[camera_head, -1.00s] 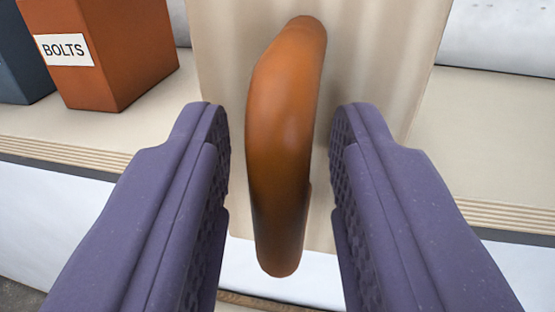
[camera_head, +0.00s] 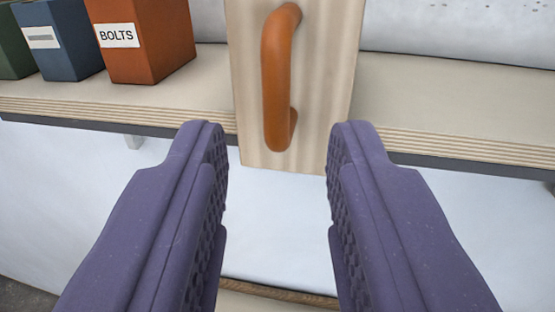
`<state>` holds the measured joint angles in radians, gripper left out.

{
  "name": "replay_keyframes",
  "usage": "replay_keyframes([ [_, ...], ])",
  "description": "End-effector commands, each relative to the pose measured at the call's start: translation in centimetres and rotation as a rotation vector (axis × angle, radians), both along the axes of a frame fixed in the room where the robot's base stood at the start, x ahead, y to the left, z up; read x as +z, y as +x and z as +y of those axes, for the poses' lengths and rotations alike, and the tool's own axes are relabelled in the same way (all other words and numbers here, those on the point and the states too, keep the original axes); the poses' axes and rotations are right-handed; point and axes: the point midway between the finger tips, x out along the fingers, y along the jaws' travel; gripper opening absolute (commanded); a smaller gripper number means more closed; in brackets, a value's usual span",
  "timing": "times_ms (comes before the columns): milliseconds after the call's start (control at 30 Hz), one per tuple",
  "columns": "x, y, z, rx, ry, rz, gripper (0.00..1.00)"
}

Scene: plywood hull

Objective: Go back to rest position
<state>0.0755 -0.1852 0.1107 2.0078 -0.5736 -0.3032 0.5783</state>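My gripper (camera_head: 276,128) is open and empty, its two purple fingers spread wide in the lower half of the view. An orange-brown curved handle (camera_head: 276,80) is fixed upright on a pale plywood panel (camera_head: 330,100) at top centre. The handle is beyond the fingertips and appears between and above them, not touching either. The top of the panel is cut off by the frame.
Behind the panel a plywood shelf (camera_head: 450,110) runs across. An orange box labelled BOLTS (camera_head: 150,50), a blue box (camera_head: 62,55) and a dark green box (camera_head: 12,55) stand on it at left. White surface and open room lie below the shelf.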

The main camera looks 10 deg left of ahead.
Motion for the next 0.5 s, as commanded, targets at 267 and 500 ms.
replay_keyframes([
  [267,-1.9,-0.2,-1.2,-0.057,-0.009,0.000,0.35],
  [500,-7.4,-2.5,-4.9,-0.212,-0.023,0.063,0.35],
])
